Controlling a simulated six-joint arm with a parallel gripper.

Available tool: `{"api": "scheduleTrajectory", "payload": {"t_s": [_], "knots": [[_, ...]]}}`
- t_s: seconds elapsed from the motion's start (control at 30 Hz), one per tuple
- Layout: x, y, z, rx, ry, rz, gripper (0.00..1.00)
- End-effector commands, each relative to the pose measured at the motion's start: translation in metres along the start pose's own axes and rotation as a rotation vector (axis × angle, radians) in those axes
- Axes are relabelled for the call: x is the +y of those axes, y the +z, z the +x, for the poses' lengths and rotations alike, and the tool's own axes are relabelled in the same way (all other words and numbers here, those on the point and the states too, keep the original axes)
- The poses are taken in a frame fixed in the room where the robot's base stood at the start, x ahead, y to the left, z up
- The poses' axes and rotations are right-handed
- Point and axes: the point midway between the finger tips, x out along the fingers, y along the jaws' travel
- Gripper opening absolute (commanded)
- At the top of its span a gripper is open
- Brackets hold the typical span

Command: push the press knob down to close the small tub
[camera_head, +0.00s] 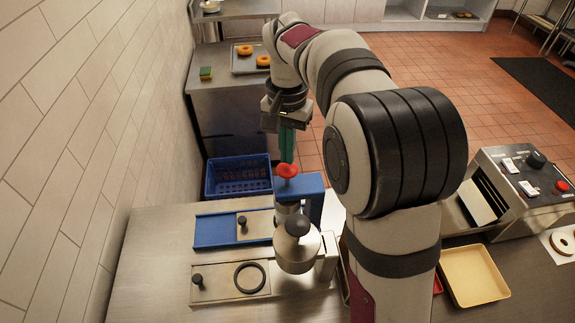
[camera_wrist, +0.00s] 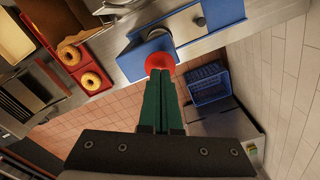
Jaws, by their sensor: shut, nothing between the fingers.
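The press knob is a red disc (camera_head: 288,170) on top of the blue press (camera_head: 310,189) at the back of the steel counter. It also shows in the wrist view (camera_wrist: 159,58). My gripper (camera_head: 287,159) has green fingers that are shut and empty, pointing down with the tips right at the knob. In the wrist view the fingertips (camera_wrist: 164,72) overlap the knob's near edge; I cannot tell if they touch it. The small tub is not clearly visible; the space under the press head is mostly hidden.
A second press with a dark round knob (camera_head: 298,226) stands in front. Blue slide plate (camera_head: 215,230) and a steel plate with a black ring (camera_head: 250,277) lie left. A blue crate (camera_head: 238,176) is behind. My arm covers the right side.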

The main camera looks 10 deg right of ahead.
Motion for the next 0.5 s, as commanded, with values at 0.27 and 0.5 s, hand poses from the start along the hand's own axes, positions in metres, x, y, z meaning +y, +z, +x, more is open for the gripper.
{"api": "scheduleTrajectory", "payload": {"t_s": [0.27, 0.5], "knots": [[0.000, 0.000, 0.005, -0.001, 0.001, 0.000, 0.00], [0.000, 0.000, 0.015, -0.001, 0.001, 0.000, 0.00]]}}
